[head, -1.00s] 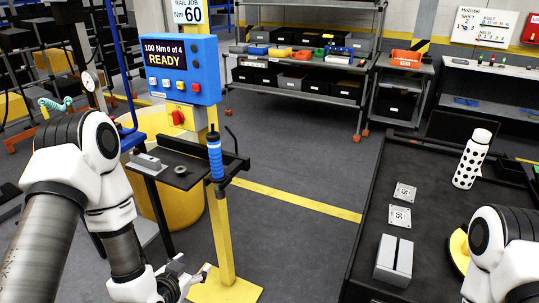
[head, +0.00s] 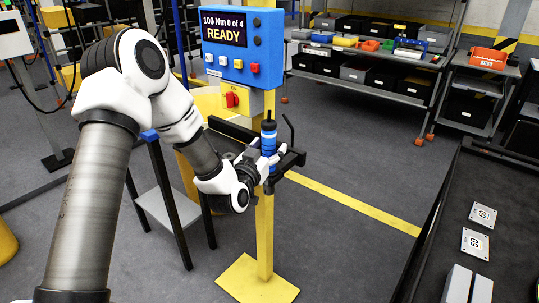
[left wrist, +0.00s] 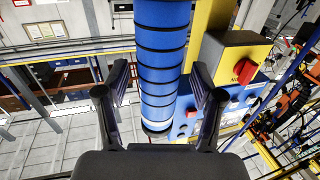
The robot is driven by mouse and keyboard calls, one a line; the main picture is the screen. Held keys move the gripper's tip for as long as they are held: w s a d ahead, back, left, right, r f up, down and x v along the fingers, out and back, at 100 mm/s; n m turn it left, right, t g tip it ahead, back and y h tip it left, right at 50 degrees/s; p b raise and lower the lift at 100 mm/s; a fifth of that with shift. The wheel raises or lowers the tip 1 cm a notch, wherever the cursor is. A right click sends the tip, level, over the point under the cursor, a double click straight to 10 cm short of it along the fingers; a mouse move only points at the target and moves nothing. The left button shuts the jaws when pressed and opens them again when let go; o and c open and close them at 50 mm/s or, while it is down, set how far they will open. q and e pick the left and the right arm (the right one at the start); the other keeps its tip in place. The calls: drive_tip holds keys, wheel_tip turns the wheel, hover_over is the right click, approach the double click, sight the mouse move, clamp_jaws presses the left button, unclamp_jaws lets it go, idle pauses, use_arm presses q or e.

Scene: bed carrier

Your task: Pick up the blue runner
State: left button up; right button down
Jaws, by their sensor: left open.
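The blue runner (head: 268,138), a blue cylinder with black bands and a dark top, stands upright in a black holder at the yellow post. My left gripper (head: 268,163) is at the runner, with its light fingertips around the lower part of the body. In the left wrist view the runner (left wrist: 160,55) rises between the two fingers of the open left gripper (left wrist: 161,84). Gaps show on both sides there, so the fingers look apart from it. The runner's lower end is partly hidden by the gripper. My right gripper is out of view.
A blue control box (head: 243,47) reading "100 Nm 0 of 4 READY" hangs on the yellow post (head: 264,235), above a red switch (head: 232,99). A black-topped bench (head: 448,220) with two metal plates stands at right. The floor between is clear.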

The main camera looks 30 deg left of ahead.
sight(269, 112)
use_arm(q)
drive_tip(key=shift+w, duration=0.3)
clamp_jaws()
drive_tip(key=shift+w+r, duration=0.1)
wheel_tip(269, 112, up, 10)
idle(0.6)
idle(0.6)
